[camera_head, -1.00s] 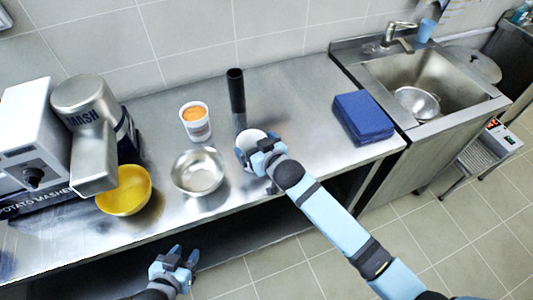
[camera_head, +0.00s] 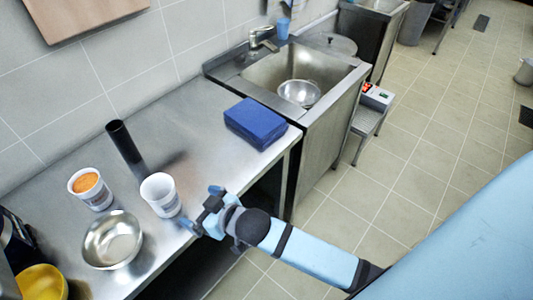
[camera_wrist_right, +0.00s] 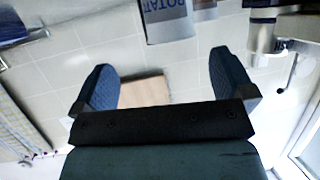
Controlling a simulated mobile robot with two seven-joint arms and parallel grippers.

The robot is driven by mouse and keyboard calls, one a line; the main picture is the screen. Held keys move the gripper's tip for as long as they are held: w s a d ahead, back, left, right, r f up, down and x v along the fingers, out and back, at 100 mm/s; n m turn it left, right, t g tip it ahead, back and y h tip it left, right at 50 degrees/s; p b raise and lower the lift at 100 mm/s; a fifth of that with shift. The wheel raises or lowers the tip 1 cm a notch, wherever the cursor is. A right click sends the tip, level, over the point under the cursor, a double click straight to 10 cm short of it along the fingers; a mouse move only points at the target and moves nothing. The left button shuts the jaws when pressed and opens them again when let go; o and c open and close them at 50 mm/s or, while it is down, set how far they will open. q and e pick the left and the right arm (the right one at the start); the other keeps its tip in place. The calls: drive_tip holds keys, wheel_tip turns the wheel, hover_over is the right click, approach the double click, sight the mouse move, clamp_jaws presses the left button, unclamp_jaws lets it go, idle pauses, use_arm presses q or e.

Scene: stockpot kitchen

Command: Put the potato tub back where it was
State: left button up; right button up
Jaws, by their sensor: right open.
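The white potato tub (camera_head: 160,196) stands upright on the steel counter, beside a dark upright tube. In the right wrist view a tub with part of the word "POTATO" (camera_wrist_right: 166,22) shows at the top edge, beyond the fingers. My right gripper (camera_head: 200,210) is open and empty at the counter's front edge, just right of the tub and apart from it. Its two spread fingers also show in the right wrist view (camera_wrist_right: 160,78) with nothing between them. My left gripper is out of view.
A cup with orange contents (camera_head: 90,188), the dark tube (camera_head: 126,148) and a steel bowl (camera_head: 112,240) stand close to the tub. A yellow bowl (camera_head: 40,284) is at lower left. A blue block (camera_head: 255,122) lies near the sink (camera_head: 290,72). The counter between tub and block is clear.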

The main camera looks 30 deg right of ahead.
drive_tip(key=s+d+f+m+g+h, duration=0.1)
drive_tip(key=s+d+f+m+h, duration=0.1)
drive_tip(key=s+d+f, duration=1)
drive_tip(key=s+f, duration=0.1)
drive_tip(key=s, duration=0.2)
drive_tip(key=shift+h, duration=0.4)
drive_tip(key=shift+r, duration=0.1)
